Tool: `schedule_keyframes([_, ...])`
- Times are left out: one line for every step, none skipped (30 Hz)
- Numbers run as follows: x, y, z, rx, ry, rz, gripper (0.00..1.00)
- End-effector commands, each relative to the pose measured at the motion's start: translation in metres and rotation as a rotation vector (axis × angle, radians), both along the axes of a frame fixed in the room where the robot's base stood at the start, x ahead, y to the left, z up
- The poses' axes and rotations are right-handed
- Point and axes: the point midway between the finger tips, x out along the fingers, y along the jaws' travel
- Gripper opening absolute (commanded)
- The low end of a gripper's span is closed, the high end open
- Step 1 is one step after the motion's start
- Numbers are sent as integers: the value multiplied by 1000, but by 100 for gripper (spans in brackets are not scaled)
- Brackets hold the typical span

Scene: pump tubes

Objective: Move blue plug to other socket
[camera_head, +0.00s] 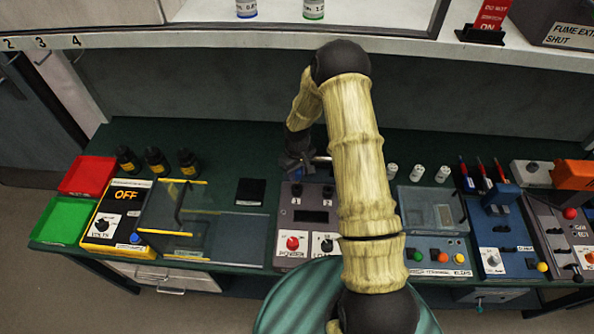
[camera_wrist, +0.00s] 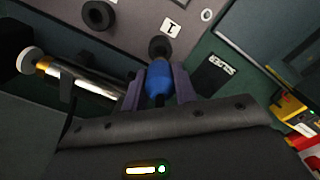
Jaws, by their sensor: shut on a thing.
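My gripper (camera_wrist: 159,88) is shut on the blue plug (camera_wrist: 159,78), which sits between its two purple-grey fingers in the wrist view. The plug's front end is right at a dark round socket (camera_wrist: 160,47) beside a white label that seems to read 1. I cannot tell whether the plug is seated in it or just short of it. A second dark socket (camera_wrist: 98,15) lies further left on the same grey panel and looks empty. In the head view my gripper (camera_head: 297,170) is at the back of the grey pump box (camera_head: 310,217), and the plug is hidden.
A silver rod with a white end (camera_wrist: 80,80) lies left of my gripper in the wrist view. A clear-lidded box (camera_head: 205,225) stands left of the pump box, and another unit (camera_head: 435,255) right. Small white vials (camera_head: 417,172) stand behind that unit. A black square (camera_head: 250,192) lies on the green bench.

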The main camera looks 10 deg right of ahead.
Motion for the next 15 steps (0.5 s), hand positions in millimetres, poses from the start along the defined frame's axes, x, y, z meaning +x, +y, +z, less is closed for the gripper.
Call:
schedule_keyframes([0,0,-8,0,0,0,0])
schedule_keyframes([0,0,-10,0,0,0,0])
schedule_keyframes([0,0,-13,0,1,0,0])
schedule_keyframes([0,0,-16,0,1,0,0])
schedule_keyframes([0,0,-18,0,1,0,0])
schedule_keyframes([0,0,-20,0,1,0,0])
schedule_keyframes([0,0,-22,0,1,0,0])
schedule_keyframes([0,0,-23,0,1,0,0])
schedule_keyframes([0,0,-25,0,0,0,0])
schedule_keyframes([0,0,-26,0,0,0,0])
schedule_keyframes([0,0,-26,0,0,0,0])
schedule_keyframes([0,0,-27,0,0,0,0])
schedule_keyframes([0,0,-27,0,0,0,0])
schedule_keyframes([0,0,-27,0,0,0,0])
schedule_keyframes([0,0,-27,0,0,0,0])
